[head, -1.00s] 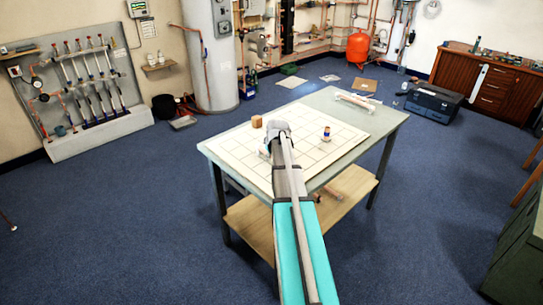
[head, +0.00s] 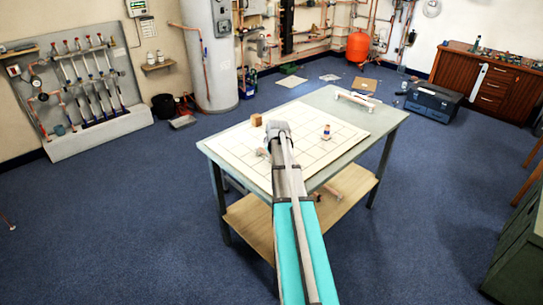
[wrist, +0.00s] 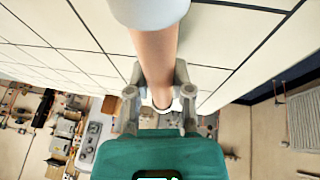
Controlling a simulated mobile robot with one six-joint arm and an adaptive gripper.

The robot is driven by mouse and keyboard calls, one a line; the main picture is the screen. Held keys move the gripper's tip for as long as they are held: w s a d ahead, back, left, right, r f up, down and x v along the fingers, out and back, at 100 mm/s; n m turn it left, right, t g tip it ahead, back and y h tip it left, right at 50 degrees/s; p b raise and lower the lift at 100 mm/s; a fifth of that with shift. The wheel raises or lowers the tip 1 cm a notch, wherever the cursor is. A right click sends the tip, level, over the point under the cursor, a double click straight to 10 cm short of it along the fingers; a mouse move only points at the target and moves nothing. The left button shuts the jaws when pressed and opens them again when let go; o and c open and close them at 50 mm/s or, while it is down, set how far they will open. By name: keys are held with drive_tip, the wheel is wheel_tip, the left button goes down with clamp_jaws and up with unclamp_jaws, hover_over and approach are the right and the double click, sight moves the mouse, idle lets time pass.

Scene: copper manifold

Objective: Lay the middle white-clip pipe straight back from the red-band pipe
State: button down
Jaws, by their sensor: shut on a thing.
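In the wrist view my gripper (wrist: 158,90) is shut on a copper-coloured pipe (wrist: 156,55). A wide white clip or collar (wrist: 150,10) sits on its near end, and a small white ring shows beyond the fingers. In the head view my gripper (head: 277,130) is over the white gridded board (head: 310,158); my arm hides most of the held pipe. A small upright piece with blue and white parts (head: 326,132) stands on the board right of my gripper. I cannot make out a red band for certain.
A brown block (head: 256,119) stands on the board's far left part. A white-ended piece (head: 357,98) lies at the back of the grey-green table (head: 325,97). Board area right of my gripper is mostly clear. A lower wooden shelf (head: 250,228) is under the table.

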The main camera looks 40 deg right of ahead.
drive_tip(key=shift+f, duration=0.25)
drive_tip(key=shift+c, duration=2.2)
unclamp_jaws()
drive_tip(key=shift+r, duration=0.15)
drive_tip(key=shift+r+p, duration=4.35)
drive_tip(key=shift+r, duration=0.05)
drive_tip(key=shift+a, duration=0.1)
